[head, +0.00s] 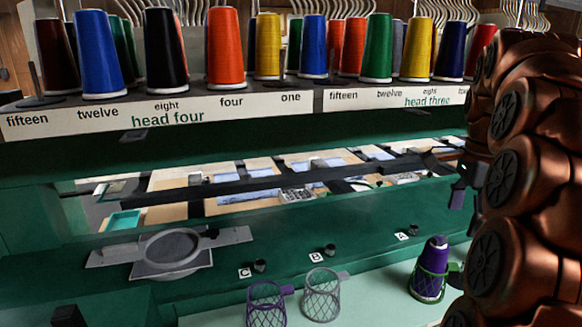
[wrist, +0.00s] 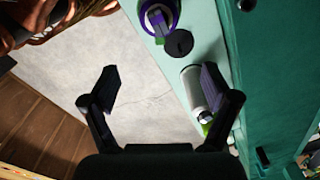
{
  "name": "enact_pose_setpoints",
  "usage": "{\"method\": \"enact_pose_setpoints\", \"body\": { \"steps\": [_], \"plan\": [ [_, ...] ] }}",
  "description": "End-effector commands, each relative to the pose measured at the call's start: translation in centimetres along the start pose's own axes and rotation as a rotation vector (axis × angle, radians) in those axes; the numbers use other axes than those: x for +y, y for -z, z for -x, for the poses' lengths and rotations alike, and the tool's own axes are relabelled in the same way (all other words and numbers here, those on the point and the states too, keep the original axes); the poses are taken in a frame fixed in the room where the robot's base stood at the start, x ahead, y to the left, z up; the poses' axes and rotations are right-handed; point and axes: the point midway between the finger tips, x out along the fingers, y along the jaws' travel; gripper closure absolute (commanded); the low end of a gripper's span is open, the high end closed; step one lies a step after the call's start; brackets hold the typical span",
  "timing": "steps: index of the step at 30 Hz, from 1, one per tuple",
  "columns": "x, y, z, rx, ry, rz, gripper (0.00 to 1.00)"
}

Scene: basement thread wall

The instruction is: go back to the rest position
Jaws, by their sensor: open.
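My gripper (wrist: 158,88) is open in the wrist view, its two dark fingers spread wide with nothing between them. The pale floor shows behind the gap. The right finger overlaps a grey-white cylinder (wrist: 192,85) on the pale green ledge, but I cannot tell whether they touch. In the head view my copper arm fills the right side and the gripper cannot be made out clearly. A purple thread cone (head: 437,257) stands upright in a green mesh holder (head: 427,284) on the ledge, beside my arm.
A purple mesh holder (head: 266,304) and a grey mesh holder (head: 321,297) stand empty on the pale ledge (head: 375,297). Several thread cones line the shelf (head: 200,112) above. A round hoop frame (head: 172,250) is at left. In the wrist view, open floor (wrist: 140,65) lies left of the ledge.

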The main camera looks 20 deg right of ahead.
Motion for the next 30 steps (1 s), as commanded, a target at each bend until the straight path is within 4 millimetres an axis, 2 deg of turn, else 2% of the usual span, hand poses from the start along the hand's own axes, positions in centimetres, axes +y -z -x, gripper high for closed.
{"method": "enact_pose_setpoints", "body": {
  "steps": [5,8,14,21,26,30],
  "plan": [
    [0.2,-1.2,-0.1,0.000,-0.005,0.057,0.13],
    [0.9,-3.4,-0.4,0.000,-0.014,0.176,0.13],
    [3.8,-9.6,-1.7,-0.005,-0.037,0.531,0.13],
    [8.8,-15.5,-4.2,-0.017,-0.069,0.951,0.13],
    [12.9,-18.3,-6.1,-0.029,-0.089,1.217,0.13],
    [16.9,-19.9,-8.0,-0.044,-0.112,1.444,0.13]
  ]
}}
